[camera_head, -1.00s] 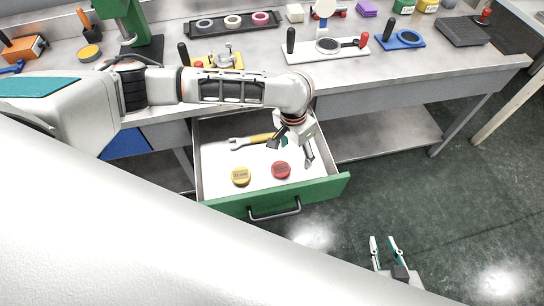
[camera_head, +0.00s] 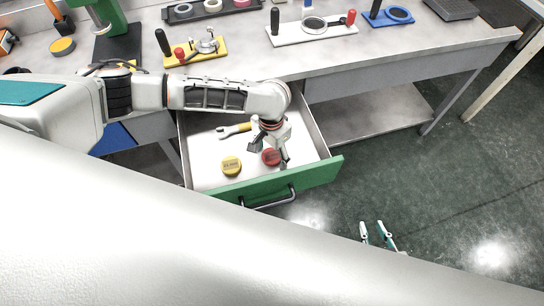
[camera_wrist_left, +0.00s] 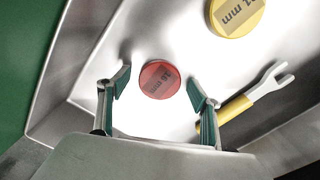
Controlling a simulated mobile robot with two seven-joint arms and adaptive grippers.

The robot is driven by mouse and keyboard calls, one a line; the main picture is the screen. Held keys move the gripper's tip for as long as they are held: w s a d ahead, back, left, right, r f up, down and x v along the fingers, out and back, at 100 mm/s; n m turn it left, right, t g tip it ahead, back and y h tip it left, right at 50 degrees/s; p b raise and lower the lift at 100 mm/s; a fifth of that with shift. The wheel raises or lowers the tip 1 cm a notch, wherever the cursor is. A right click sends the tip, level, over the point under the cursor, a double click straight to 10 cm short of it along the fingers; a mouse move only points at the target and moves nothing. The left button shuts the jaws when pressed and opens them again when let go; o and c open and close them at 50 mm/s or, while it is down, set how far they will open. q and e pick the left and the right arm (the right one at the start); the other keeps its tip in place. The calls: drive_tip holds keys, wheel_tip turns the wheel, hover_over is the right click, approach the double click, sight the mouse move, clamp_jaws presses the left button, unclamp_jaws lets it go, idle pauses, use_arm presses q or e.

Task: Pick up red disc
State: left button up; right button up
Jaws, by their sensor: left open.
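The red disc (camera_head: 270,157) lies in the open drawer, printed side up. It also shows in the left wrist view (camera_wrist_left: 160,80), marked "16 mm". My left gripper (camera_head: 269,153) is open above the disc, and partly hides it in the head view. In the left wrist view, its fingertips (camera_wrist_left: 158,88) appear on either side of the disc, with visible gaps. I cannot tell the exact height left. My right gripper (camera_head: 379,236) is open and empty at the lower right, over the floor.
A yellow disc (camera_head: 231,166) and a wrench with a yellow handle (camera_head: 236,130) lie in the same drawer. The drawer's green front (camera_head: 265,186) and grey side walls surround them. The workbench (camera_head: 350,57) above holds several fixtures and tools.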

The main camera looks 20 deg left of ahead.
use_arm(q)
drive_tip(key=shift+r, duration=0.1)
drive_tip(key=c, duration=1.2)
drive_tip(key=shift+r, duration=0.1)
